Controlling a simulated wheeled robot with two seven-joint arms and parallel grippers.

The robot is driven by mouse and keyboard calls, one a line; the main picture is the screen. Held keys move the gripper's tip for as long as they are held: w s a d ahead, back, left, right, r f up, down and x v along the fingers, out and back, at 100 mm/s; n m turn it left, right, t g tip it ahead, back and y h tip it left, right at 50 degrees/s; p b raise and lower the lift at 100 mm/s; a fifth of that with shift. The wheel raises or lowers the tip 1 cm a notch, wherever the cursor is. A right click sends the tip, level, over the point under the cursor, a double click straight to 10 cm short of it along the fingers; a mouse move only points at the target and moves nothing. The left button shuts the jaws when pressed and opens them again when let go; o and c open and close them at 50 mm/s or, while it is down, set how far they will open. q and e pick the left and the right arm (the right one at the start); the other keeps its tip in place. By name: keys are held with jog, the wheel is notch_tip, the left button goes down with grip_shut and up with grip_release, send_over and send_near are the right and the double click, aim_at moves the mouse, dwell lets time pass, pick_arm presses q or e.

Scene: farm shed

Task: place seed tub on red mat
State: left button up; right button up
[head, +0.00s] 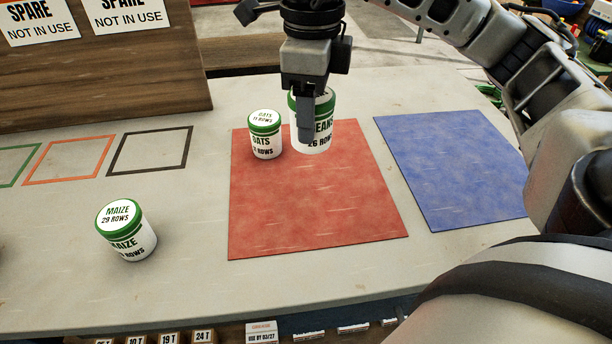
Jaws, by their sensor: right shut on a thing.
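The red mat (315,205) lies flat in the middle of the table. A white seed tub with a green lid, labelled beans (322,130), is at the mat's far edge. My right gripper (306,128) comes down from above and is shut on this tub; I cannot tell whether its base touches the mat. A smaller oats tub (265,136) stands upright just left of it, on the mat's far left corner. A maize tub (127,230) stands on the bare table to the left of the mat. My left gripper is not in view.
A blue mat (452,165) lies empty to the right. Green, orange and black outlined squares (150,150) on the left are empty. A wooden board (110,75) with "spare, not in use" signs stands behind them. The front of the red mat is clear.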

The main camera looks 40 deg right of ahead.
jog(key=m, duration=0.2)
jog(key=d+r+m, duration=0.1)
jog(key=m, duration=0.1)
jog(key=shift+s+r, duration=0.1)
jog(key=shift+s, duration=0.3)
jog(key=shift+d+m, duration=0.1)
jog(key=shift+m, duration=0.3)
jog(key=shift+w+d+b, duration=0.2)
jog(key=shift+d+b, duration=0.1)
jog(key=shift+b, duration=0.05)
jog(key=w+d+f, duration=0.2)
jog(key=d+f, duration=0.1)
jog(key=f, duration=0.1)
jog(key=w+d+f, duration=0.3)
jog(key=f, duration=0.1)
jog(key=w+d+f, duration=0.3)
jog(key=d+f, duration=0.1)
jog(key=shift+w+d, duration=0.1)
jog(key=shift+w, duration=0.1)
jog(key=shift+f, duration=0.4)
jog(key=shift+f, duration=0.1)
